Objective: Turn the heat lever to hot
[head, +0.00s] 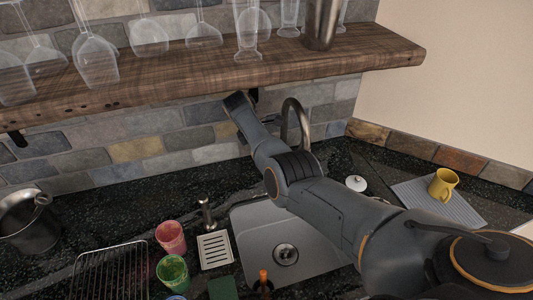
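The curved metal faucet (297,110) stands behind the sink (245,235), under the wooden shelf. My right arm comes in from the lower right, crosses over the sink and passes in front of the faucet's lower part. My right gripper (238,102) is at the far end of that arm, left of the faucet, close to the stone wall and just below the shelf. Its fingers are too small and turned away to tell whether they are open or shut. I cannot make out the heat lever; the arm hides the faucet's base. My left gripper is not in view.
The wooden shelf (210,75) with several glasses overhangs the gripper. Pink (171,238) and green (173,272) cups, a wire rack (108,275) and a metal bucket (30,220) stand left of the sink. A yellow mug (442,184) is on a ribbed mat at right.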

